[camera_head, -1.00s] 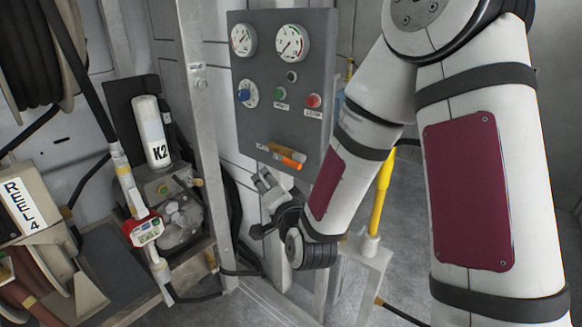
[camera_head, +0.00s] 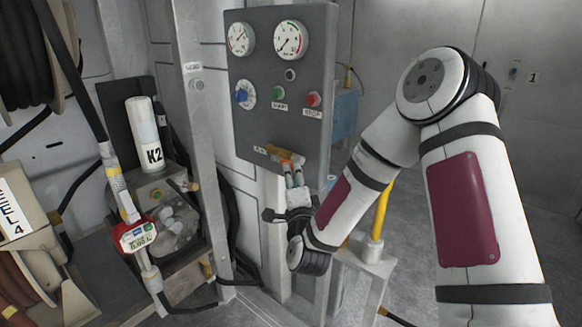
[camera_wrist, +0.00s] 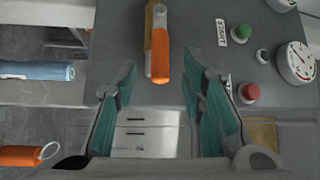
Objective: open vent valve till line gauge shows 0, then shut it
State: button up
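The grey control panel (camera_head: 316,110) carries the vent valve, whose orange handle (camera_head: 298,160) sits at its lower edge. In the wrist view the orange handle (camera_wrist: 161,58) shows between the fingertips, with a gap on each side. My gripper (camera_head: 293,176) is open just below the handle, with its teal-padded fingers (camera_wrist: 160,72) apart and nothing held. Two round gauges, the left (camera_head: 240,38) and the right (camera_head: 291,40), sit at the panel top. The right needle points down-left. I cannot read which is the line gauge or its exact value.
A blue knob (camera_head: 242,96), a green button (camera_head: 279,92) and a red button (camera_head: 313,99) lie above the valve. A metal post (camera_head: 203,150) stands left of the panel. A yellow upright bar (camera_head: 380,212) is close to my forearm. A K2 canister (camera_head: 149,135) stands at left.

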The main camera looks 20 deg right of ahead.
aim_at(291, 165)
jog(key=w, duration=0.5)
jog(key=shift+w+d+r, duration=0.4)
grip_shut()
